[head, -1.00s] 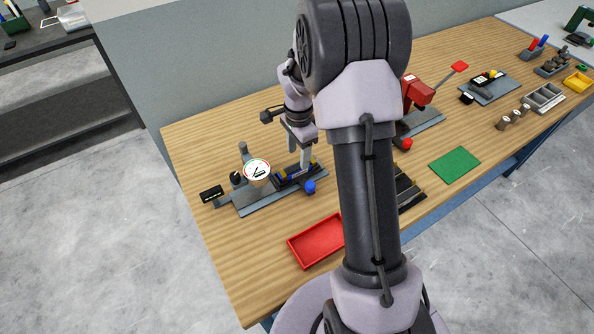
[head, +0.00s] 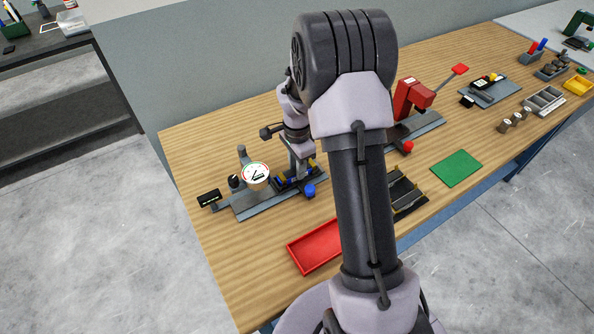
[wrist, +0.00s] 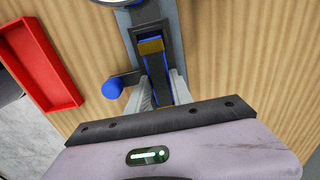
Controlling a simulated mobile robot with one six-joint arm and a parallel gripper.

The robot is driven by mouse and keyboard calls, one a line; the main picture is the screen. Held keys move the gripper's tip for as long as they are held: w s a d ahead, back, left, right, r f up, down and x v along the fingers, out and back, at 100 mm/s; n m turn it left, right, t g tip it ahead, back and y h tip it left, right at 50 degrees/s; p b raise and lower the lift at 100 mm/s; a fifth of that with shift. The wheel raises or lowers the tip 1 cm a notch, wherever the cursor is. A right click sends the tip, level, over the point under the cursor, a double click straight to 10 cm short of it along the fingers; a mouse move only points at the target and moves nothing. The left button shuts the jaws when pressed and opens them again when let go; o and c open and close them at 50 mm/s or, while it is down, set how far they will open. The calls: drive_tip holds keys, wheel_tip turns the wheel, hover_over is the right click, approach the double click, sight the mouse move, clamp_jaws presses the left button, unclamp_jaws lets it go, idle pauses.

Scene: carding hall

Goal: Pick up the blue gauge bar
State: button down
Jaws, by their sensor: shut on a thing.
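The blue gauge bar (wrist: 158,66) lies in the dark slot of a grey gauge fixture (head: 262,206) on the wooden bench. My gripper (wrist: 158,84) is shut on the bar, with one pale finger on each side of it in the wrist view. Brass-coloured pieces show at the far end of the slot. In the head view my gripper (head: 299,172) is down at the fixture, and the bar is mostly hidden behind the fingers and fixture parts. I cannot tell whether the bar is clear of the slot floor.
A blue knob (wrist: 112,88) sticks out beside the slot. A round dial (head: 256,176) stands left of my gripper. A red tray (head: 315,246) lies in front. A red press (head: 409,98), dark rack (head: 405,190) and green mat (head: 457,168) are to the right.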

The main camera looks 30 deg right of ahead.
drive_tip(key=r+p, duration=0.1)
drive_tip(key=r, duration=0.3)
drive_tip(key=shift+s+p, duration=0.2)
drive_tip(key=shift+p, duration=0.15)
drive_tip(key=s+a+r+p, duration=0.1)
drive_tip(key=s, duration=0.6)
drive_tip(key=s+a+r+p, duration=0.1)
drive_tip(key=s+a+r, duration=0.1)
drive_tip(key=s, duration=0.6)
drive_tip(key=shift+s, duration=0.15)
